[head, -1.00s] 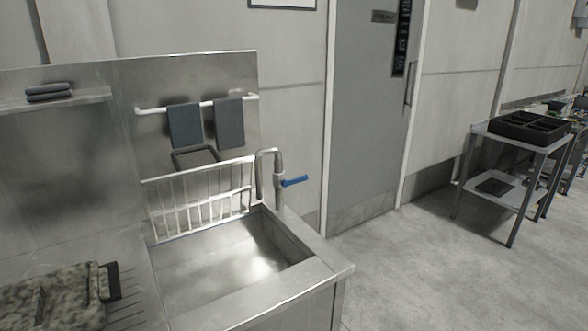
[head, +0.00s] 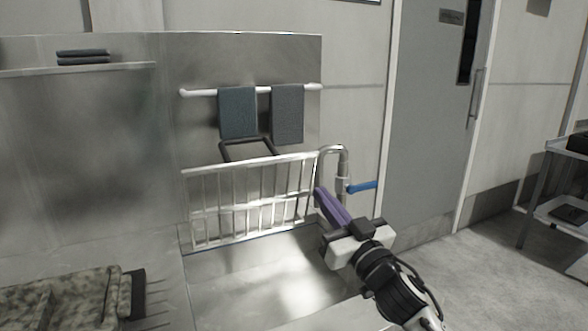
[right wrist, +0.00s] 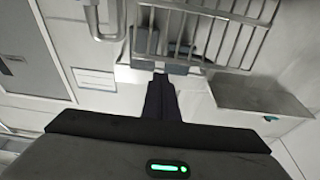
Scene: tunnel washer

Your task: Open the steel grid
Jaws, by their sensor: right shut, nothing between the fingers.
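The steel grid (head: 250,200) stands raised at the back of the steel sink (head: 260,268), its bars nearly upright. It also shows at the top of the right wrist view (right wrist: 230,30). My right gripper (head: 319,191) has purple fingers closed together with nothing between them. In the head view its tips overlap the grid's right end, near the tap; I cannot tell whether they touch it. In the right wrist view the dark fingers (right wrist: 160,78) point toward the grid's lower part in the picture. My left gripper is not in view.
A tap (head: 338,160) with a blue lever (head: 362,186) stands right of the grid. Two towels (head: 238,112) hang on a rail behind it, above a dark bracket (head: 247,150). A mottled cloth (head: 65,300) lies at the left. Open floor is at the right.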

